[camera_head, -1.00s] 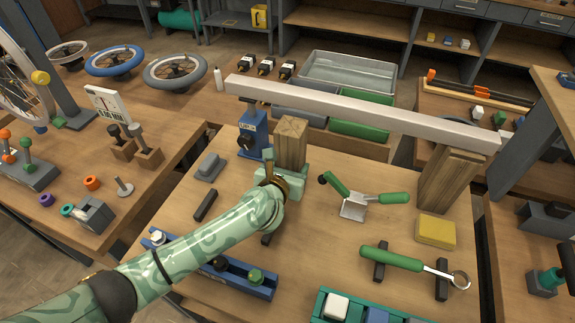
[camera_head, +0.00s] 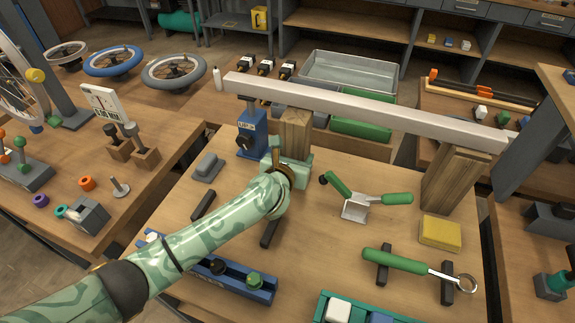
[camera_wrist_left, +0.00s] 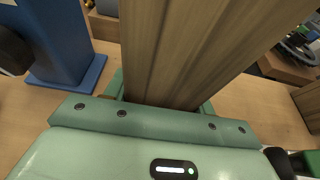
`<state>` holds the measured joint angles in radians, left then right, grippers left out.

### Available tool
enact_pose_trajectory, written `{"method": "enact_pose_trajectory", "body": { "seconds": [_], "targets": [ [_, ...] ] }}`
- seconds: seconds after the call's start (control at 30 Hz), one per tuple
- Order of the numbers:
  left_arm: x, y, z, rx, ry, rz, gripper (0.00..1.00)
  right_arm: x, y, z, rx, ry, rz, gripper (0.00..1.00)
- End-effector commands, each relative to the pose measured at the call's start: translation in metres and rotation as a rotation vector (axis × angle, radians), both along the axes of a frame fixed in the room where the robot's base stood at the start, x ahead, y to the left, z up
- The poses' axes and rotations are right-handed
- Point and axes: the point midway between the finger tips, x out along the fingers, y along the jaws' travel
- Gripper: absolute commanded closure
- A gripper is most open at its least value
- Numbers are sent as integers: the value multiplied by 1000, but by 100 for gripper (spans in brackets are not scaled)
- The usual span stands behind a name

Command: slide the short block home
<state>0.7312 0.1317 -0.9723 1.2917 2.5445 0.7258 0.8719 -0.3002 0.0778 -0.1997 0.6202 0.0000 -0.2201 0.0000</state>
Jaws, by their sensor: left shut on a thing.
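The short wooden block (camera_head: 295,133) stands upright at the back of the bench, and it fills the middle of the left wrist view (camera_wrist_left: 190,50). Its top now meets the lower edge of the long pale beam (camera_head: 370,112) in the head view; whether they touch I cannot tell. My left gripper (camera_head: 287,172) is shut on the block low down, with a green jaw on each side in the wrist view. The blue jack (camera_head: 251,135) stands just left of the block, under the beam's left end. My right gripper is not in view.
Another wooden block (camera_head: 455,180) stands under the beam's right end. A green-handled tool (camera_head: 358,205), a yellow sponge (camera_head: 440,232) and a ring-ended tool (camera_head: 400,261) lie to the right. A blue rack (camera_head: 225,278) lies in front, beneath my arm.

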Motion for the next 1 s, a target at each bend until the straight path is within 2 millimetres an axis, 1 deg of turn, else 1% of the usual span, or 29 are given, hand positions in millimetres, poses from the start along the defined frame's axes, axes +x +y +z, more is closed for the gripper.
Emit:
{"method": "enact_pose_trajectory", "body": {
  "seconds": [1.0],
  "targets": [
    [32, -11, -1, 1, 2, 1, 72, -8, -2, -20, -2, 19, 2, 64]
  ]
}}
